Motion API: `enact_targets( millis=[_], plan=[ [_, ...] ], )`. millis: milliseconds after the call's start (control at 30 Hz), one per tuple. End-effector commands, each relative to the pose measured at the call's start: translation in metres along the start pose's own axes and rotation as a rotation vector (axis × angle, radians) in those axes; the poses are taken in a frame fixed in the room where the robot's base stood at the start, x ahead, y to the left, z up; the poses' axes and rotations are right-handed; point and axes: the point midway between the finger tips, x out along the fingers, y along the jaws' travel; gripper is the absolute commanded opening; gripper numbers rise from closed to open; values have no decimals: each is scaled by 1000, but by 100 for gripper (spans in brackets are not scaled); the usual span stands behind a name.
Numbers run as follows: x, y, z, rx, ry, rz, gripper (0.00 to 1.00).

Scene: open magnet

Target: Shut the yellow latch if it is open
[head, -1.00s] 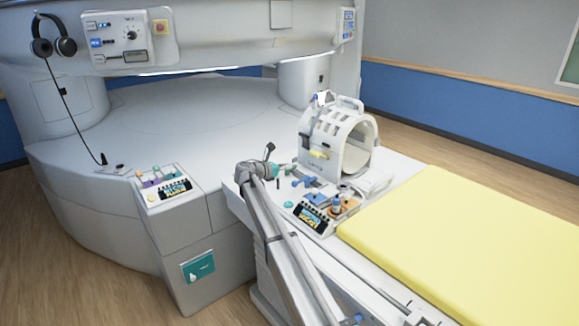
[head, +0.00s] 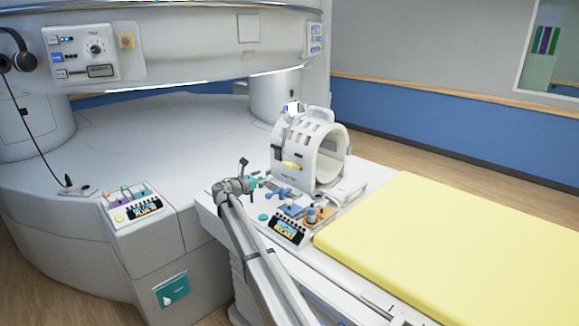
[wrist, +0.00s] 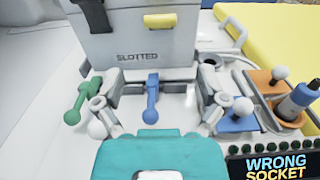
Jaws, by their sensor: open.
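The yellow latch (head: 291,165) is on the side of the white slotted cylindrical coil (head: 318,142). In the wrist view the latch (wrist: 160,20) lies roughly level at the top, on the grey face above the word SLOTTED. I cannot tell whether it is fully shut. My gripper (head: 261,181) is to the left of the coil in the head view, apart from the latch. In the wrist view my gripper (wrist: 158,88) has its fingers spread and empty, below the latch in the picture. A blue lever (wrist: 152,97) shows between the fingers.
A green lever (wrist: 84,101) shows beside the left finger. Right of the fingers are a blue block (wrist: 239,122) with a white knob and an orange holder with a bottle (wrist: 299,99). A yellow mattress (head: 450,235) covers the bed to the right.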

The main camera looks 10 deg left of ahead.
Motion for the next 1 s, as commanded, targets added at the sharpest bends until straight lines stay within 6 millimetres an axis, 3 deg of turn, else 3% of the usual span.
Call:
enact_targets(
  millis=[267,1000],
  plan=[
    [24,0,0,0,1,-2,91],
    [126,0,0,0,1,-2,91]
  ],
)
